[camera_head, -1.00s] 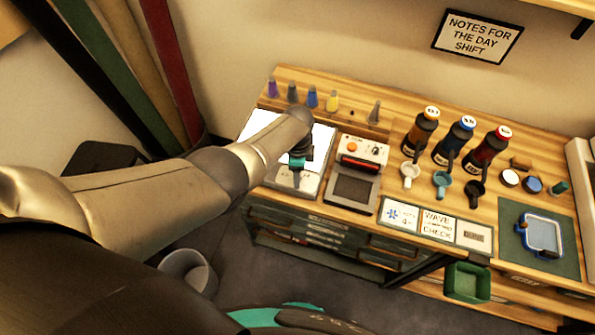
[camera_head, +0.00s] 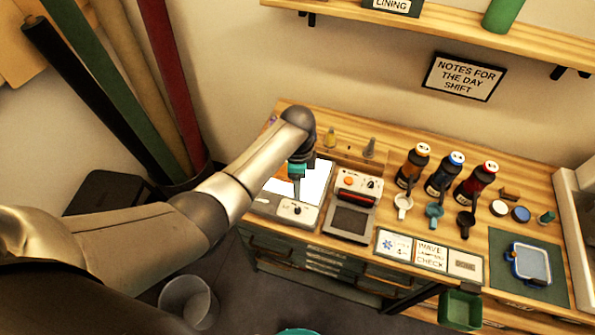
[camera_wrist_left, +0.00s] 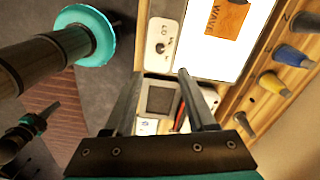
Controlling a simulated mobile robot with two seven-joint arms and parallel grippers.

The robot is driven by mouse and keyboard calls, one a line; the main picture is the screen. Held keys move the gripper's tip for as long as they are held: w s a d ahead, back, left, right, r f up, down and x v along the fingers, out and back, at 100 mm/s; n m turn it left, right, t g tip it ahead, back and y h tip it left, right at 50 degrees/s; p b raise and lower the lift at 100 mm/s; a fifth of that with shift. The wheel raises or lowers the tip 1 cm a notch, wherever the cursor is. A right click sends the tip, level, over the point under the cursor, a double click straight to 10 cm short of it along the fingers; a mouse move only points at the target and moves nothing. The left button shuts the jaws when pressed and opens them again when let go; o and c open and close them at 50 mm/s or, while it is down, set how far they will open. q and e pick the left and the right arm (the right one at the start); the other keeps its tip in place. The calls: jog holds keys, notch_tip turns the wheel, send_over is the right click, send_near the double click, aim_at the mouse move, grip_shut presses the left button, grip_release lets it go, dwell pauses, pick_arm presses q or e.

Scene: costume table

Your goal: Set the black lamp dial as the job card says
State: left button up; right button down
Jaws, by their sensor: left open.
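The black lamp dial (camera_head: 297,210) sits on the pale front strip of the light box (camera_head: 317,185), whose top glows white. In the left wrist view the dial (camera_wrist_left: 160,47) has "LO" printed beside it; its exact setting is too small to read. My left gripper (camera_head: 298,193) points down close above the dial, open and empty; its two fingers (camera_wrist_left: 163,85) stand apart in the wrist view. The job cards (camera_head: 430,255) lie on the bench front: one has a blue star, one reads "WAVE CHECK", one reads "DONE". What seems my right gripper (camera_wrist_left: 35,122) shows small and dark.
A device with an orange knob (camera_head: 354,190) stands right of the light box. An orange "WAVE" piece (camera_wrist_left: 227,18) lies on the glowing panel. Several pegs stand behind. Bottles (camera_head: 443,175) and cups (camera_head: 434,214) stand further right. A green bin (camera_head: 461,309) hangs at the front edge.

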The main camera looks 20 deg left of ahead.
pick_arm(q)
jog(key=shift+r, duration=1.3)
jog(key=shift+s, duration=0.1)
